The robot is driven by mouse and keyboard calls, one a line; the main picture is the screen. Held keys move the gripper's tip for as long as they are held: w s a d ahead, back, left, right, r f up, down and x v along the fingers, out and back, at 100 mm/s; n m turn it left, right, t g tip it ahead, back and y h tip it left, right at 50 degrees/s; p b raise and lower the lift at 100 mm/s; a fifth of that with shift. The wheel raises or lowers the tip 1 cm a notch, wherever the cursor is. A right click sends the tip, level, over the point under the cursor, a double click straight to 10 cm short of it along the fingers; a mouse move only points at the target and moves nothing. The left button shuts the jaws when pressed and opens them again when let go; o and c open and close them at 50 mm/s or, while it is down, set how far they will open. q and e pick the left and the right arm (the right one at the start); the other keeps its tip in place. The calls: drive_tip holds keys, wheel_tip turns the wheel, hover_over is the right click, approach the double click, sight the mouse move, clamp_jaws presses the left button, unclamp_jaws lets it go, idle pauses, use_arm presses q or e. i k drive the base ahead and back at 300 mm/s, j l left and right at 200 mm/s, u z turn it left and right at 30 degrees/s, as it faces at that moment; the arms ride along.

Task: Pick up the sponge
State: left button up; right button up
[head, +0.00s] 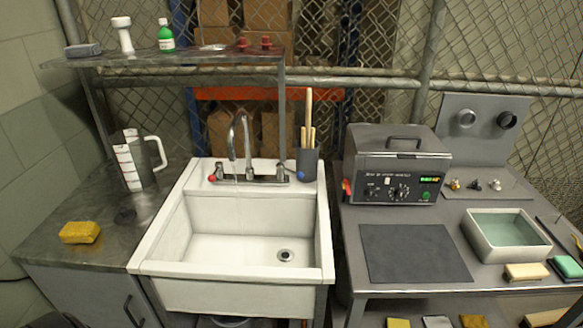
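A yellow sponge (80,232) lies flat on the dark metal counter (60,258) left of the sink, near the counter's front left part. Nothing covers it. Neither of my grippers shows in the head view. A small dark shape at the bottom left edge is too cut off to make out.
A white sink (176,268) with a faucet (240,145) stands right of the counter. A measuring jug (133,165) and a small dark disc (125,216) are behind the sponge. A shelf (165,61) hangs above. The right bench holds an ultrasonic cleaner (395,165) and a tray (483,248).

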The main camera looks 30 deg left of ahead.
sight(86, 232)
drive_tip(key=u, duration=2.4)
drive_tip(key=i+l+u, duration=0.1)
drive_tip(key=u, duration=0.2)
drive_tip(key=l, duration=0.1)
